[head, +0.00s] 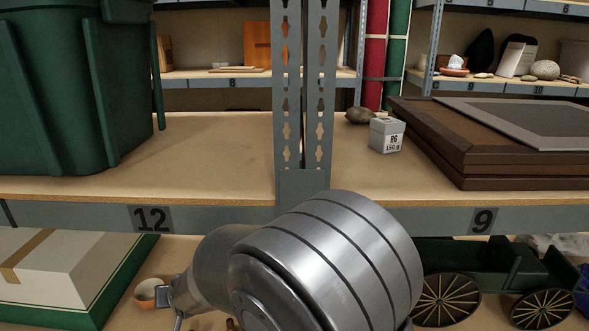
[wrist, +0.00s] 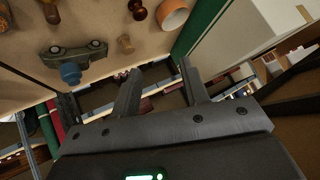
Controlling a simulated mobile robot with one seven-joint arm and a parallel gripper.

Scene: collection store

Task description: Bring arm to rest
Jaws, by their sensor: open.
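My gripper (wrist: 160,68) shows in the wrist view with its two dark fingers spread apart and nothing between them. Beyond the fingertips are a shelf edge and a dark gap. In the head view my grey arm reaches low in front of the shelving, at the level of the lower shelf. The gripper end is only partly seen there, beside a small terracotta pot (head: 146,293); whether they touch cannot be told. The wrist view shows the pot (wrist: 173,14) apart from the fingers.
A green bin (head: 60,90), a weight block (head: 386,135) and brown frames (head: 440,150) stand on the upper shelf, behind an upright (head: 303,190). Below are a cream box (head: 60,265) and a wheeled cart (head: 480,280). A toy car (wrist: 85,55) lies among small objects.

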